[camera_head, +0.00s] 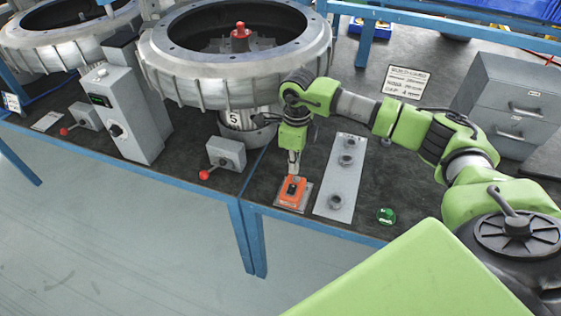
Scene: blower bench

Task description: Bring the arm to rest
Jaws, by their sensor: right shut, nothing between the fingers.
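My right arm (410,128), green and grey, comes in from the right and reaches over the bench. My right gripper (293,172) points down and is shut and empty. Its tips are just above an orange box with a dark top (292,190) on a small plate; I cannot tell whether they touch it. My left gripper is not in view.
A grey plate with round fittings (340,178) lies right of the orange box, with a green round piece (386,215) beyond. A large blower ring (200,85) stands behind. A lever box (227,153) is to the left. Grey drawers (515,100) stand at right.

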